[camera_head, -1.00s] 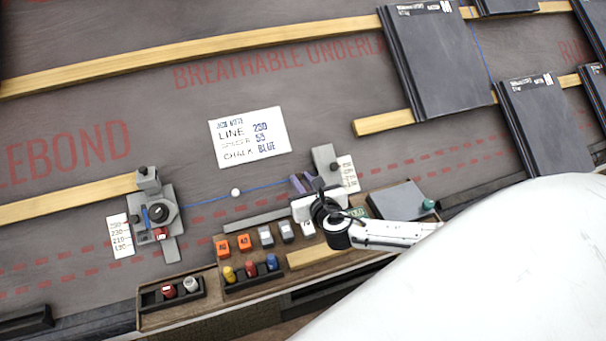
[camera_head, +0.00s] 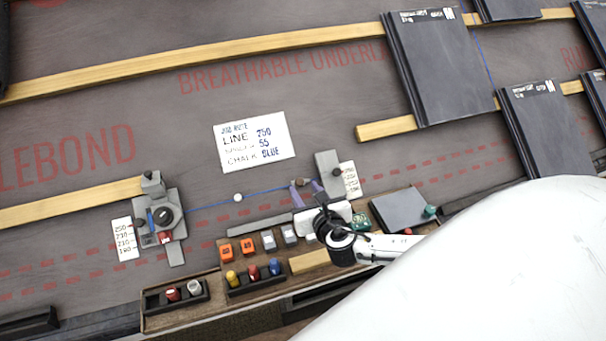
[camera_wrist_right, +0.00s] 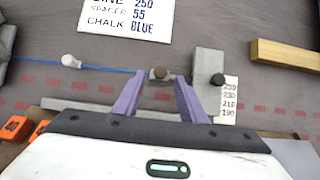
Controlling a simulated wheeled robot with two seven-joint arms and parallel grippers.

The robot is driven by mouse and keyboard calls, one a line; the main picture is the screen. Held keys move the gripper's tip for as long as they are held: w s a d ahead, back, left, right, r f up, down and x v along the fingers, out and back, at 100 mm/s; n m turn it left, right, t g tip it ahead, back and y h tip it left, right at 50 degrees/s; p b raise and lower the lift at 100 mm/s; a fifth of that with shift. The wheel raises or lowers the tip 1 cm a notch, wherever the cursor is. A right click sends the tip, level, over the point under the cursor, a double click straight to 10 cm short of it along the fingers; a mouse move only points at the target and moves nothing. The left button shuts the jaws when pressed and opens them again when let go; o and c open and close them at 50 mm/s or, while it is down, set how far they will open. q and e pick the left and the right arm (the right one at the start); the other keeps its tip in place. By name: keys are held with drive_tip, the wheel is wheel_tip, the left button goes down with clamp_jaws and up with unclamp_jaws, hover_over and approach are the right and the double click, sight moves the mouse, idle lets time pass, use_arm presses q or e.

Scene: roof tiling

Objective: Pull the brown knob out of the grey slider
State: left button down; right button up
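The brown knob (camera_wrist_right: 159,73) is a small dark round stub on a little grey block in the right wrist view. It lies between and just beyond the two purple fingertips of my right gripper (camera_wrist_right: 157,88), which is open and empty, with a gap on each side. In the head view, the right gripper (camera_head: 307,189) is at the right end of the blue line, beside the brown knob (camera_head: 299,183). A grey upright plate (camera_wrist_right: 208,66) with a black knob (camera_wrist_right: 217,80) stands just right of it. How deep the brown knob sits is hidden. My left gripper does not show.
A number label (camera_wrist_right: 230,99) lies right of the grey plate. A wooden tray (camera_head: 222,287) with orange and grey blocks and coloured bottles lies in front. Another grey device (camera_head: 176,231) stands at the line's left end. A note card (camera_head: 284,135) lies behind the line.

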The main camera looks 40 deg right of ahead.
use_arm(q)
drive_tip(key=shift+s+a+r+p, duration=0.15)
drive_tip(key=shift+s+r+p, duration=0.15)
drive_tip(key=shift+p, duration=0.25)
use_arm(e)
drive_tip(key=v, duration=0.7)
drive_tip(key=shift+s, duration=0.2)
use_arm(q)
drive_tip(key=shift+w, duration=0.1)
use_arm(e)
drive_tip(key=shift+a+r, duration=0.1)
drive_tip(key=shift+r, duration=0.05)
